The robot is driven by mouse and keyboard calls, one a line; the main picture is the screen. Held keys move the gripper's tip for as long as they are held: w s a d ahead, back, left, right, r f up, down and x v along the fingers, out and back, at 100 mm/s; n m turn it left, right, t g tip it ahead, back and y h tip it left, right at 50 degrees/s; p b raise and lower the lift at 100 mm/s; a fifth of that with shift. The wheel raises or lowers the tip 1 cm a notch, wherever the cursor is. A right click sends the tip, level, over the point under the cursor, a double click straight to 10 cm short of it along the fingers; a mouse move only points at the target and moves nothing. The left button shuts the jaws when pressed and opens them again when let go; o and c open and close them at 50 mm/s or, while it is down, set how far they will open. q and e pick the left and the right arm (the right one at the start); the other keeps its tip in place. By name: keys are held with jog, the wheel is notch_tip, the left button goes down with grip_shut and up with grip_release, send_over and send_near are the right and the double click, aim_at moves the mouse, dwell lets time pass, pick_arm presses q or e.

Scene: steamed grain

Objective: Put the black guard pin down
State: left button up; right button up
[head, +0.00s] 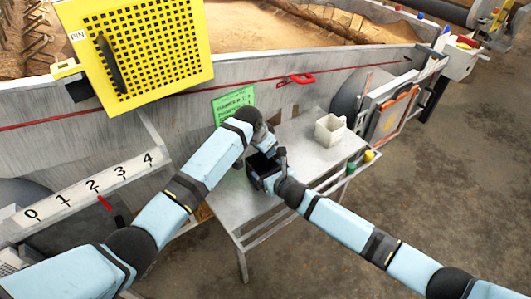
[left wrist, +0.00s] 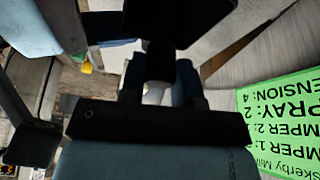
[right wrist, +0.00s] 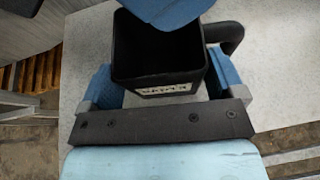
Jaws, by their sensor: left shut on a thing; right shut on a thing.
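My left gripper (head: 268,145) is over the table, just above a black square cup. In the left wrist view its fingers (left wrist: 160,84) are shut on a dark piece with a narrow stem (left wrist: 160,62), which looks like the black guard pin; its outline is partly lost in shadow. My right gripper (head: 272,183) is shut on the black cup (head: 258,166). The right wrist view shows this cup (right wrist: 160,72) upright between the fingers, with a white label and a side handle. A blue part of my left arm covers the cup's far rim.
A pale jug (head: 330,130) stands on the grey metal table (head: 310,156) to the right. A yellow perforated guard (head: 150,50) with a black handle and a "PIN" label is at upper left. A green note (head: 232,103) is on the wall behind.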

pick_arm(q)
jog(key=shift+f, duration=1.15)
jog(key=shift+f, duration=0.6)
jog(key=o, duration=0.9)
jog(key=shift+r, duration=0.55)
jog(key=v, duration=1.2)
jog(key=shift+r, duration=0.15)
pick_arm(e)
jog(key=o, duration=0.7)
